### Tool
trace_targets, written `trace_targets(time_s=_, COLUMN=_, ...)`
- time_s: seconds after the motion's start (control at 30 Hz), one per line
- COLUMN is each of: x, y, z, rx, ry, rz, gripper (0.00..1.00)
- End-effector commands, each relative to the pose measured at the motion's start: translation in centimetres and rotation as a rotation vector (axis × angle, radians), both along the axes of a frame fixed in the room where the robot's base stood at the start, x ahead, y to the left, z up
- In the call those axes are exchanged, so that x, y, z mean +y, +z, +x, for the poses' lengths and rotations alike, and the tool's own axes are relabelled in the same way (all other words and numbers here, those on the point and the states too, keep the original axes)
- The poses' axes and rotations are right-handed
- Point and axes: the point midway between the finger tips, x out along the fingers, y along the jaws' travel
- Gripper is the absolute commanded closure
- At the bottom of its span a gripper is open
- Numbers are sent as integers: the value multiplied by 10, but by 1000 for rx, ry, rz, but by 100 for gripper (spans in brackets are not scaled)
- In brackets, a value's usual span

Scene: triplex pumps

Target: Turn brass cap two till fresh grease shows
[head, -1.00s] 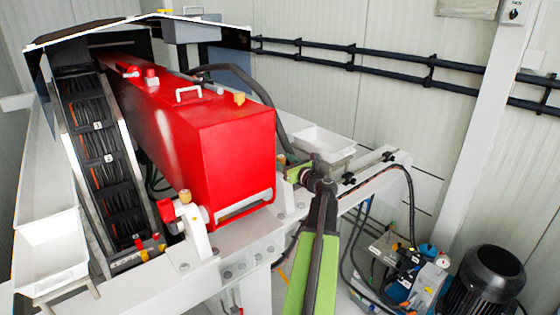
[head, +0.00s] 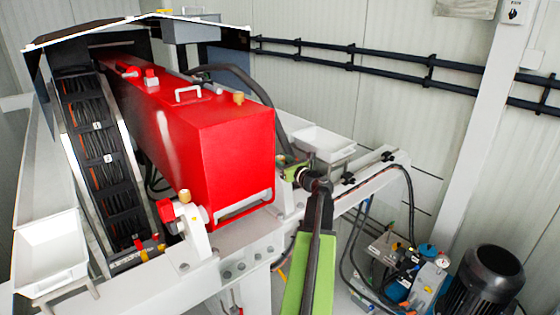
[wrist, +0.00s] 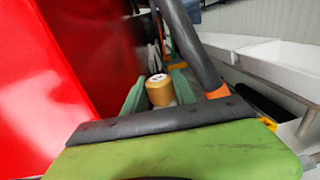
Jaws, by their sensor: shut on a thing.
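In the wrist view a brass cap (wrist: 159,92) with a pale mark on its top sits between the two green fingers of my gripper (wrist: 158,88). The gripper is shut on the cap. In the head view my gripper (head: 291,172) is at the right side of the red housing (head: 230,150), and the cap in it cannot be made out. Two other brass caps show there, one on top of the housing (head: 239,98) and one on the front left bracket (head: 184,196). I see no number on the held cap and no clear fresh grease.
A thick black hose (wrist: 188,45) passes close by the gripper. White trays stand right (head: 318,143) and left (head: 50,248) of the housing. A white beam (head: 375,175) runs to the right. A black motor (head: 486,280) stands low on the right.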

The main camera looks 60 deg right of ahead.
Motion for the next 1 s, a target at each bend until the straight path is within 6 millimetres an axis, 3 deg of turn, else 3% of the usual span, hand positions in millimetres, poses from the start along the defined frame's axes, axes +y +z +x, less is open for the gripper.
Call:
trace_targets(time_s=0.3, x=2, y=0, z=1, rx=-1, ry=-229, rz=0, gripper=100)
trace_targets(time_s=0.63, x=0, y=0, z=0, rx=-1, ry=-255, rz=0, gripper=100)
trace_targets(time_s=0.67, x=0, y=0, z=0, rx=-1, ry=-254, rz=0, gripper=66)
trace_targets(time_s=0.7, x=0, y=0, z=0, rx=-1, ry=-254, rz=0, gripper=60)
trace_targets(time_s=0.83, x=0, y=0, z=0, rx=-1, ry=-253, rz=0, gripper=45)
trace_targets(time_s=1.0, x=1, y=0, z=1, rx=-1, ry=-252, rz=0, gripper=45)
